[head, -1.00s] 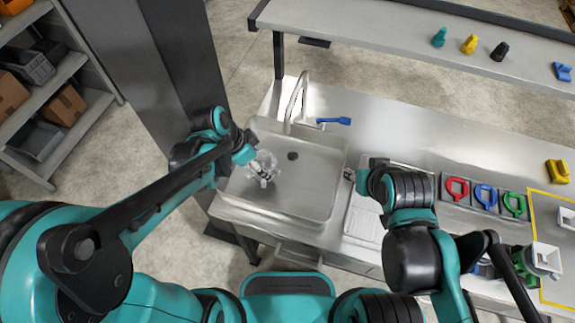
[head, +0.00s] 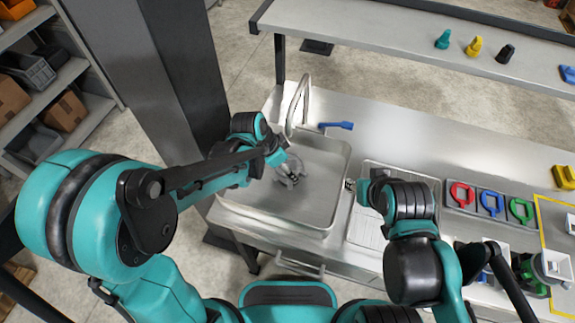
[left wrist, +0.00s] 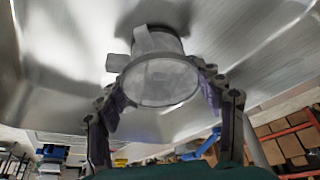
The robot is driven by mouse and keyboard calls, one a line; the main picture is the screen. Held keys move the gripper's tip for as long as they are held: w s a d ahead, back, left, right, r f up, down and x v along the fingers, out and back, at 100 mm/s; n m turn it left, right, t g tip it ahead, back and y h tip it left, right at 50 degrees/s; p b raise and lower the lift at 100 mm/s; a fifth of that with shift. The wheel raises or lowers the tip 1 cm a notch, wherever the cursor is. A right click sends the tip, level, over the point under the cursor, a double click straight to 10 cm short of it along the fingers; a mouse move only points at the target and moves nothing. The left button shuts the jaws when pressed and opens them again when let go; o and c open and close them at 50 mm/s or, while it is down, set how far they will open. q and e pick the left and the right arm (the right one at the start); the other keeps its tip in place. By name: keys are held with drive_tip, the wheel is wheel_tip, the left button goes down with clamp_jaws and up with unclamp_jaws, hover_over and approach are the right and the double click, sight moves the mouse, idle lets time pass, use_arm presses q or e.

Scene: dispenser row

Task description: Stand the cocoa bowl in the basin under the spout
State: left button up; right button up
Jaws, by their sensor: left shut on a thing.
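My left gripper (head: 284,168) is inside the steel basin (head: 322,206), shut on a clear, greyish round bowl (head: 291,181). In the left wrist view the bowl (left wrist: 160,82) sits between the two fingers, its round rim towards the camera. Whether it touches the basin floor is unclear. The curved metal spout (head: 301,98) rises at the back of the basin, behind the gripper. My right gripper (head: 350,184) is mostly hidden by its own wrist, just right of the basin; its jaw state does not show.
A blue tap lever (head: 337,125) is behind the basin. A ribbed drainboard (head: 365,222) lies to its right, then a tray with red, blue and green handled items (head: 491,203). A raised shelf (head: 400,30) runs along the back. The basin's right half is empty.

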use_arm(q)
drive_tip(key=o, duration=1.2)
drive_tip(key=shift+f, duration=0.1)
drive_tip(key=shift+r, duration=0.2)
drive_tip(key=p+v, duration=0.4)
drive_tip(key=v, duration=0.7)
drive_tip(key=s+a+r+n+t+y, duration=0.2)
drive_tip(key=s+a+n, duration=0.3)
drive_tip(key=a+n, duration=0.1)
drive_tip(key=s+a+r+n+t+y, duration=0.2)
drive_tip(key=s+a+n, duration=0.3)
drive_tip(key=a, duration=0.3)
drive_tip(key=shift+r+n+t, duration=0.2)
drive_tip(key=shift+n+t, duration=0.3)
drive_tip(key=shift+n, duration=0.3)
